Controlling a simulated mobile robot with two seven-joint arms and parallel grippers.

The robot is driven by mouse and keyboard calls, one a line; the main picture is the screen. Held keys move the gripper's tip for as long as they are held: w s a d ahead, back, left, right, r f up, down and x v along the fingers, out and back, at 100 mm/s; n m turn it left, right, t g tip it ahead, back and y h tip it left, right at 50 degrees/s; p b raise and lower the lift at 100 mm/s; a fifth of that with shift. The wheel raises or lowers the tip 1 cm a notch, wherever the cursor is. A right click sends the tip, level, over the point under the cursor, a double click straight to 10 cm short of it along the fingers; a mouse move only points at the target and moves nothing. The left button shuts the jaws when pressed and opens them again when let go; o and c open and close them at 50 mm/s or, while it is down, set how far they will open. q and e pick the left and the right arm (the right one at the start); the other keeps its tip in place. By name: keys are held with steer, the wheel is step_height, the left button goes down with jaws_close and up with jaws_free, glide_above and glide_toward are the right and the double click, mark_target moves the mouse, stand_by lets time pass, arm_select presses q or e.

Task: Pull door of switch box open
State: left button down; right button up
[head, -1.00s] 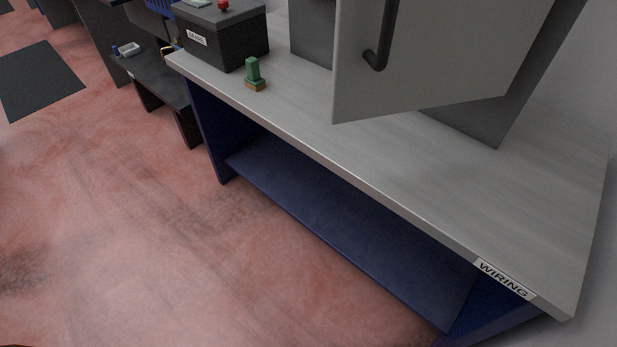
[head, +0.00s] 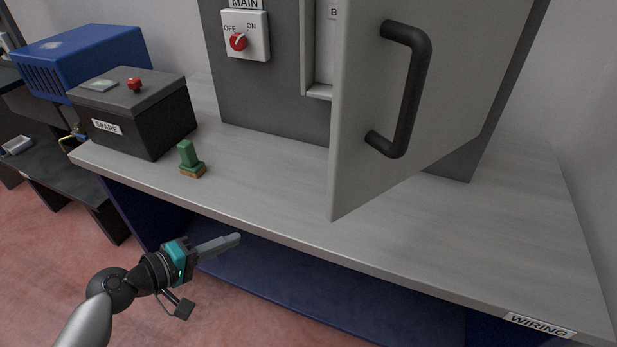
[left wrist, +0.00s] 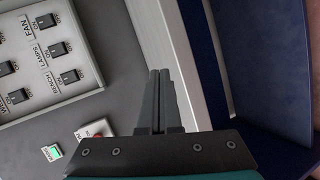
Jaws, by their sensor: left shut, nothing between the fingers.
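The switch box (head: 265,105) is a tall grey cabinet standing on the workbench. Its light grey door (head: 365,150) stands partly open, swung out toward me, with a gap at its left edge. A black bar handle (head: 410,95) is on the door's outer face. My left gripper (head: 238,239) is shut and empty, in front of the bench's front edge, low and left of the door and apart from it. In the left wrist view its closed fingers (left wrist: 160,78) show beside a panel of labelled black switches (left wrist: 45,60). My right gripper is out of view.
The workbench top (head: 470,225) is clear below and right of the door. A green-handled stamp-like block (head: 190,160) and a dark SPARE box (head: 140,120) stand at its left. A red MAIN switch (head: 238,41) is on the cabinet front. A blue box (head: 75,60) stands behind.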

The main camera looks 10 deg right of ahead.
arm_select(q)
steer(key=s+d+r+m+g+h, duration=0.2)
steer(key=d+r+h, duration=0.2)
steer(key=r, duration=0.8)
steer(key=m+g+h, duration=0.1)
steer(key=g+h, duration=0.1)
glide_toward(328, 186)
steer(key=w+a, duration=0.1)
steer(key=w, duration=0.3)
steer(key=d+p, duration=0.1)
steer(key=d, duration=0.2)
steer(key=d+p, duration=0.1)
steer(key=d, duration=0.3)
steer(key=s+d+f+p, duration=0.1)
steer(key=d, duration=0.3)
steer(key=shift+p, duration=0.4)
